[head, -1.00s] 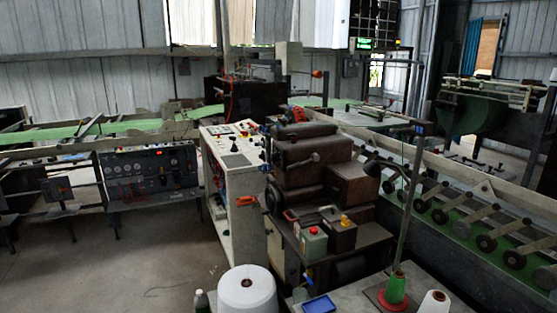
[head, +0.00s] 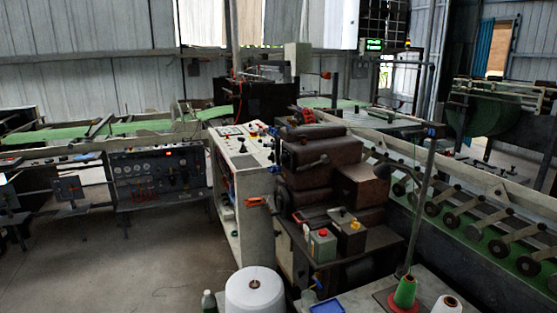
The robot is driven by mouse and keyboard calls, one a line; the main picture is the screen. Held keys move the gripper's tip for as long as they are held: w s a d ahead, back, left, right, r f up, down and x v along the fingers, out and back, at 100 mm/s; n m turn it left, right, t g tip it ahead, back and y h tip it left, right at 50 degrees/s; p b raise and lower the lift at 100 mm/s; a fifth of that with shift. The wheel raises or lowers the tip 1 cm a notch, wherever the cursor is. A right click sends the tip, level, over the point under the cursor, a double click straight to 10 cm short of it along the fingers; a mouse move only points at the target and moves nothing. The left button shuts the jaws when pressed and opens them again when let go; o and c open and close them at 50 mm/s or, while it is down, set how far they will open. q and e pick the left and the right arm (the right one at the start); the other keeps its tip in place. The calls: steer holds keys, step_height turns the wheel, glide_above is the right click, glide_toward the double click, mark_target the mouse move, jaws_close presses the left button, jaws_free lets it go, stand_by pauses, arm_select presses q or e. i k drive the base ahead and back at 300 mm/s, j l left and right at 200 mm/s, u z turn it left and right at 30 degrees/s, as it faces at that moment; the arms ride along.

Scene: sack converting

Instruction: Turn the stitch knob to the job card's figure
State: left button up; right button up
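A white control console (head: 228,187) stands left of a brown sewing machine (head: 322,150). Its sloped top carries small buttons, dark knobs and a grey plate (head: 243,160); these are too small to read. I cannot tell which knob is the stitch knob, and I cannot make out a job card. Neither of my grippers is in view.
A dark gauge panel (head: 158,177) stands at left below a green conveyor (head: 140,127). A roller conveyor (head: 470,215) runs along the right. A white thread cone (head: 254,292) and a green one (head: 405,292) are in front. Grey floor (head: 130,260) is open at left.

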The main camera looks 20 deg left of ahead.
mark_target(283, 159)
steer(key=i+j, duration=0.15)
steer(key=j, duration=0.25)
steer(key=i+j, duration=0.2)
steer(key=j, duration=0.15)
steer(key=i+j, duration=0.15)
steer(key=j, duration=0.25)
steer(key=i+j, duration=0.15)
steer(key=j, duration=0.25)
steer(key=i+j, duration=0.15)
steer(key=j, duration=0.25)
steer(key=i+j+z, duration=0.1)
steer(key=j, duration=0.25)
steer(key=i, duration=0.1)
